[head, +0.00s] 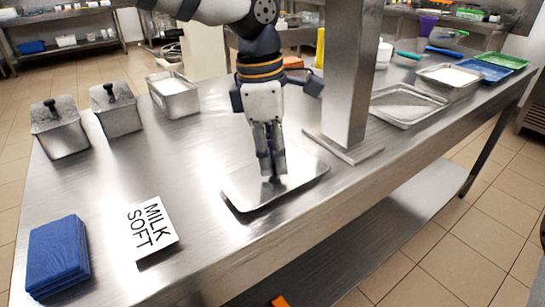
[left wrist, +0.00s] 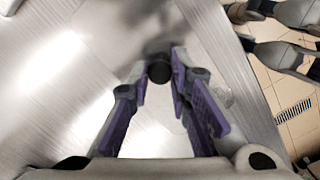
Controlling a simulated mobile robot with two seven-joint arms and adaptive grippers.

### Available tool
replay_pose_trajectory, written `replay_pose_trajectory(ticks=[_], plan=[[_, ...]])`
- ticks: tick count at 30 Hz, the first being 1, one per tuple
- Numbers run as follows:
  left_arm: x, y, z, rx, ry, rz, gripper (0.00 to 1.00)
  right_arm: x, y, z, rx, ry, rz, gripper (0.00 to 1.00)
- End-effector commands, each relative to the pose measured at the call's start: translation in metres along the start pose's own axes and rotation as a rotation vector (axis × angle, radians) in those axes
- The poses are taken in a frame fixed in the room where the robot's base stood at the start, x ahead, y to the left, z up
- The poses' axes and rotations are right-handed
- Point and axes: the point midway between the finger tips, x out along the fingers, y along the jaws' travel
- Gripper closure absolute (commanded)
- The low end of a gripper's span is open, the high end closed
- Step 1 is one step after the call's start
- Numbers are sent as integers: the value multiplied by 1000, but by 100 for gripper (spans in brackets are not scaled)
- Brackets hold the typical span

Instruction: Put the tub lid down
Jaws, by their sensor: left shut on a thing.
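My left gripper (head: 273,178) points straight down over the steel table and is shut on the black knob (left wrist: 158,72) of the tub lid. The lid (head: 240,200) is a flat, shiny metal rectangle with a raised rim, level under the fingers. It is at or very close to the table top; I cannot tell whether it touches. The knob is mostly hidden by the fingers in the head view. An open metal tub (head: 174,107) with white contents stands at the back left.
Two lidded tubs (head: 60,137) (head: 117,120) stand at the left. Blue cloths (head: 57,257) and a MILK SOFT card (head: 152,228) lie at the front left. A steel post (head: 347,80) rises right behind the lid. Trays (head: 408,105) stand farther right. Table between card and tubs is clear.

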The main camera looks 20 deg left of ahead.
Motion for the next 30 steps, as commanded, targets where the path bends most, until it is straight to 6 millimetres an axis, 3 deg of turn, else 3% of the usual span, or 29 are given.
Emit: replay_pose_trajectory(ticks=[3,11,12,14,23,26,30], plan=[[10,0,-1,1,0,0,100,1,0,0,0,-2,0,60],[11,0,-2,2,0,0,100,0,0,0,0,-1,0,60],[11,0,-2,2,0,0,75,0,0,0,0,-1,0,60],[11,0,-2,2,0,0,62,0,0,0,0,-1,0,60],[10,0,-1,2,0,1,62,1,0,0,0,-2,0,60],[-3,1,-1,1,-3,3,62,0,0,0,0,0,0,60],[-41,2,0,0,-5,5,62,-1,0,-1,0,4,0,60]])
